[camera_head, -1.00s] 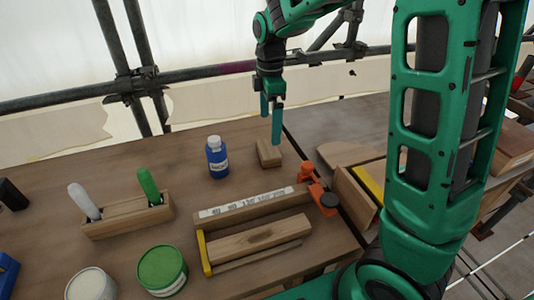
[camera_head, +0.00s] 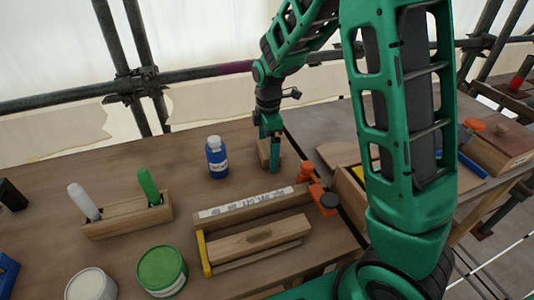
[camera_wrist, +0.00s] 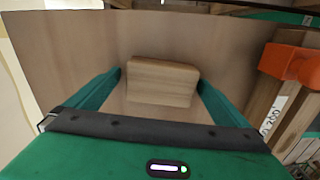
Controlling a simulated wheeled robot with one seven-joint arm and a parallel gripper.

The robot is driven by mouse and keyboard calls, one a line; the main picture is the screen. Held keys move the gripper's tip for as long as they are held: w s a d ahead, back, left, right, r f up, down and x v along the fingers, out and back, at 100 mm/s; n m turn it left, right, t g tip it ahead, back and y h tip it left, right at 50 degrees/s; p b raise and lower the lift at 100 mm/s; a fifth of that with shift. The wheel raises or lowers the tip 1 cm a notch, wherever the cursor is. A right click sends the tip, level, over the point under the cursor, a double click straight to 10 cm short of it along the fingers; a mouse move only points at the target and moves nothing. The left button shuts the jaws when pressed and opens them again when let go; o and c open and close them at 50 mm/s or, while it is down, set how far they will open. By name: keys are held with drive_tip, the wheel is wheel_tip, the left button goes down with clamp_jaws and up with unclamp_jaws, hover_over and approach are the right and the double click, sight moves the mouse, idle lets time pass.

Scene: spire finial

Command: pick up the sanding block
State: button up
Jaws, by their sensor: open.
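The sanding block is a small plain wooden block (camera_wrist: 162,82) lying on the wooden table. In the wrist view it sits between my two open green fingers, with a gap on the left and the right finger close to its right end. In the head view the block (camera_head: 263,150) is partly hidden behind my gripper (camera_head: 271,165). My gripper points down over the block, its fingers low near the table. It is open and holds nothing.
A blue bottle (camera_head: 217,158) stands left of the block. An orange clamp (camera_head: 318,189) and a wooden frame with a marked strip (camera_head: 245,205) lie in front.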

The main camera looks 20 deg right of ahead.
sight(268, 148)
drive_tip(key=shift+c, duration=0.6)
drive_tip(key=c, duration=1.1)
wheel_tip(268, 148, up, 10)
